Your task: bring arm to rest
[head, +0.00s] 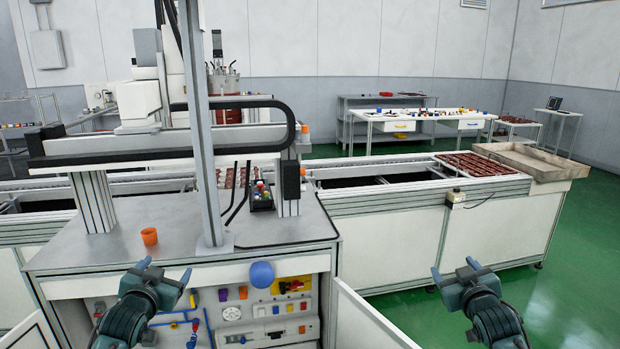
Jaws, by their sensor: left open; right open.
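My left gripper (165,270) is open and empty. It is in front of the near edge of the grey machine table, at the lower left of the head view. My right gripper (454,272) is open and empty at the lower right, over the green floor in front of the conveyor. Both arms come in from the bottom edge and are apart from each other.
A grey machine table (190,215) with an upright post (203,150) stands close ahead. A conveyor (400,222) runs behind to the right. Green floor (560,300) is clear at right.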

